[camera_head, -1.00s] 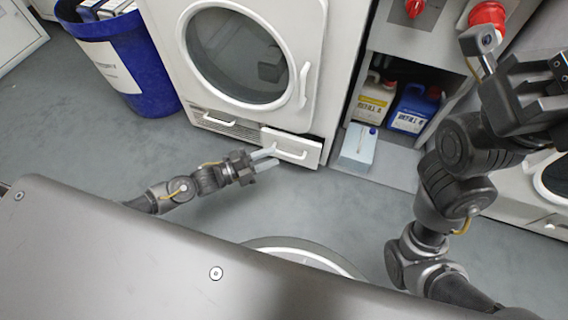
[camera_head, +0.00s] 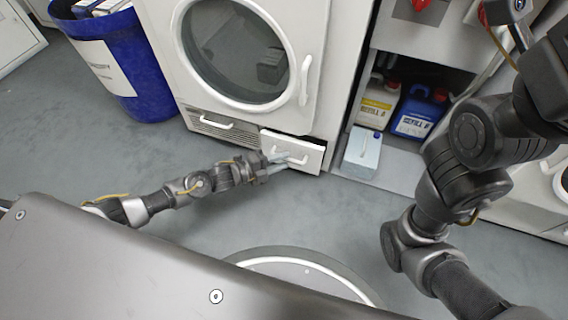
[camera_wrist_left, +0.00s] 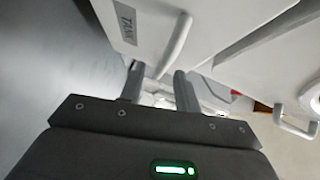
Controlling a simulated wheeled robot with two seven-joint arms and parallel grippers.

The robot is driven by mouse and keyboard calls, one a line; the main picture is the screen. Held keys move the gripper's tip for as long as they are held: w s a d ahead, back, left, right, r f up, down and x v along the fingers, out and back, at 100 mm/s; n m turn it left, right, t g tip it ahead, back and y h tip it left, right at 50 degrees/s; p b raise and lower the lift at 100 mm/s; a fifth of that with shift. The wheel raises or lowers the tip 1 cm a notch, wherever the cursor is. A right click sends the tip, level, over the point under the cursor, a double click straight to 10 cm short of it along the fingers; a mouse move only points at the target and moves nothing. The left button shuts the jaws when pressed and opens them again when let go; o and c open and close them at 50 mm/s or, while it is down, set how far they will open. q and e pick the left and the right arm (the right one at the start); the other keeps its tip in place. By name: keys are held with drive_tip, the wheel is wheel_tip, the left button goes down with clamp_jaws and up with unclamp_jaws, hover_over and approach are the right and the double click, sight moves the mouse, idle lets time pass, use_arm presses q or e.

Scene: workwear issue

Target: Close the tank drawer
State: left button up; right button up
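The tank drawer (camera_head: 306,162) is a white front with a bar handle at the lower right of the white machine. It appears to stand slightly out from the machine's face. In the left wrist view the drawer front (camera_wrist_left: 190,12) carries a grey "TANK" label, and its white handle (camera_wrist_left: 176,45) runs down toward my fingertips. My left gripper (camera_head: 283,160) is at the drawer's handle. In the wrist view its fingers (camera_wrist_left: 158,82) are apart, with the handle's lower end near the gap; contact cannot be told. My right arm is at the right; its fingers are out of frame.
The machine's round door (camera_head: 240,55) is shut above the drawer. Another low handle (camera_head: 202,122) is left of it. A blue bin (camera_head: 135,75) stands left. Right are a yellow-labelled jug (camera_head: 377,103), a blue jug (camera_head: 418,112) and a pale blue container (camera_head: 361,152). Floor in front is clear.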

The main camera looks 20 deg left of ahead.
use_arm(q)
drive_tip(key=shift+w+d+f, duration=0.1)
drive_tip(key=shift+w+d, duration=0.35)
drive_tip(key=shift+d, duration=0.1)
clamp_jaws()
